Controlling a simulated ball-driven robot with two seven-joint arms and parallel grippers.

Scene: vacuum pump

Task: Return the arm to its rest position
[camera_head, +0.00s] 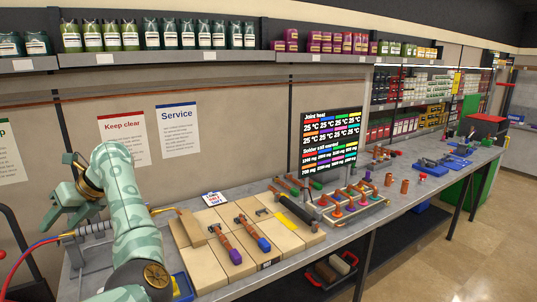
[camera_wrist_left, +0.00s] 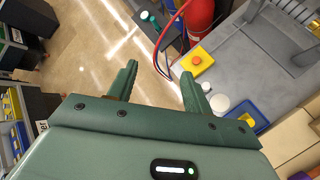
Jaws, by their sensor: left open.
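My left gripper (camera_head: 66,192) is at the far left of the head view, raised beside the wall and above the left end of the workbench (camera_head: 95,255). My pale green left arm bends up from the bottom edge to it. In the left wrist view the two dark green fingers of the left gripper (camera_wrist_left: 158,75) stand apart with nothing between them. Beyond them are the bare floor and the edge of a grey surface. My right gripper is in neither view.
A rack of coloured parts (camera_head: 348,207) stands farther right. A shelf of bottles (camera_head: 215,58) runs overhead. The wrist view shows a red cylinder (camera_wrist_left: 201,18) and a red button on a yellow base (camera_wrist_left: 197,61).

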